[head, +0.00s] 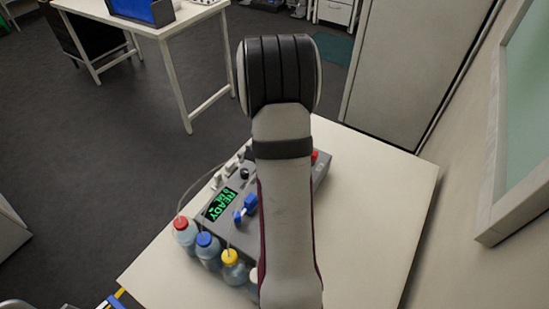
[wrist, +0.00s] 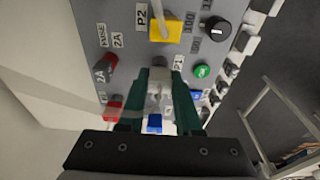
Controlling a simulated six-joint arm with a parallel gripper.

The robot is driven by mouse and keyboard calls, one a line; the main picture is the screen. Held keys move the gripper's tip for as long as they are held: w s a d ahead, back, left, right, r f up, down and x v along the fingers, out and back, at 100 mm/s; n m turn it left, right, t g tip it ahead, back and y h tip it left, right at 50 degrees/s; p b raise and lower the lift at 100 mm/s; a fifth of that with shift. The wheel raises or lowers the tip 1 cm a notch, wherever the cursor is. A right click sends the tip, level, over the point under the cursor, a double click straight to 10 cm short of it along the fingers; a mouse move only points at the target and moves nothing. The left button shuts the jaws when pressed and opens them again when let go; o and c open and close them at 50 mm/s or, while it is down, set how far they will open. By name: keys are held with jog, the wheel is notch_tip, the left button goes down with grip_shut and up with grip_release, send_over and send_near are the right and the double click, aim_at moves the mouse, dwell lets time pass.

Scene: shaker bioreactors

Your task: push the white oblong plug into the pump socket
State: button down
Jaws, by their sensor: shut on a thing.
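In the wrist view, my gripper (wrist: 160,77) reaches over the grey panel (wrist: 120,18) with its two dark green fingers close around a pale white piece (wrist: 159,88), which appears to be the white oblong plug. The fingers are shut on it near the label P1. The plug's far end and the socket under it are hidden, so I cannot tell whether the plug is in the socket. A blue part (wrist: 154,122) shows between the fingers, nearer the wrist. In the head view my arm covers the gripper and plug.
A yellow plug (wrist: 165,29) with a cable sits by label P2. In the head view, bottles with red (head: 181,222), blue (head: 204,239) and yellow caps (head: 229,256) stand before the device.

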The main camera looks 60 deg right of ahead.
jog(key=shift+f, duration=0.45)
dwell(0.5)
jog(key=c, duration=0.5)
grip_release()
jog(key=r, duration=0.5)
jog(key=a+r, duration=0.1)
jog(key=r, duration=0.4)
jog(key=a+r, duration=0.1)
jog(key=r, duration=0.4)
jog(key=shift+a+r, duration=0.15)
jog(key=shift+r, duration=0.15)
jog(key=shift+a, duration=0.1)
